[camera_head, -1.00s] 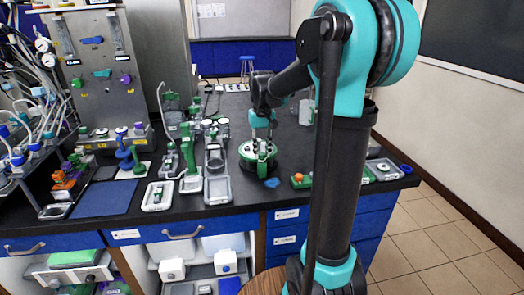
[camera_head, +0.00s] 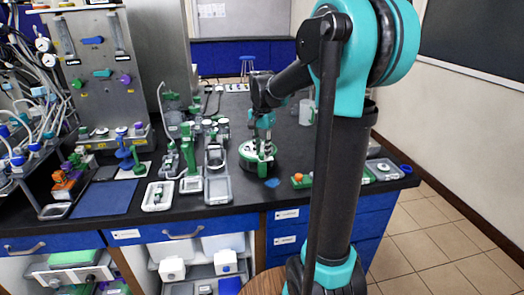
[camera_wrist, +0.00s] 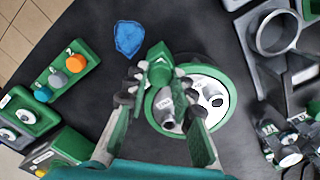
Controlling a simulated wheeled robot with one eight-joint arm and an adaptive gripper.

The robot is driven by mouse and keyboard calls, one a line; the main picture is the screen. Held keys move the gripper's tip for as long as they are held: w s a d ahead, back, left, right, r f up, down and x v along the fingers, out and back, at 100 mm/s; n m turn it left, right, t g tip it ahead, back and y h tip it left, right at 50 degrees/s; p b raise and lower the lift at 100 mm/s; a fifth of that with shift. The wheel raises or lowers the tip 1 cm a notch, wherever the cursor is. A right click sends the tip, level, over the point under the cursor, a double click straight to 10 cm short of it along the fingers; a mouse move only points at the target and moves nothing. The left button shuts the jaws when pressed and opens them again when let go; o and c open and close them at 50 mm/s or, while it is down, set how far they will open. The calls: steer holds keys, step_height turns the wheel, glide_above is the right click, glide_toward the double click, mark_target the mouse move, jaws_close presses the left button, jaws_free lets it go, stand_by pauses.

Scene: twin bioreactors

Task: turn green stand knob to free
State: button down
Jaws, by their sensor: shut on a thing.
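The green stand (camera_head: 258,158) has a round green-rimmed base with a white top and stands on the dark bench, under my arm's end. In the wrist view the stand's base (camera_wrist: 212,112) lies partly behind my gripper. A green knob (camera_wrist: 160,66) with a grey metal socket below it sits between my fingertips. My gripper (camera_wrist: 158,88) is shut on this knob, with a finger on each side. In the head view my gripper (camera_head: 263,138) reaches down over the stand, and the knob is too small and covered to make out.
A blue patch (camera_wrist: 129,38) lies near the stand. A green block with orange, grey and blue knobs (camera_wrist: 68,70) is to its left in the wrist view. Grey holders (camera_wrist: 272,38) stand close on the right. Grey trays (camera_head: 217,190) line the bench front.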

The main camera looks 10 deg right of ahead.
mark_target(262, 154)
steer(key=shift+m, duration=0.7)
steer(key=c, duration=1.3)
jaws_free()
step_height(262, 154, up, 12)
steer(key=shift+r, duration=0.1)
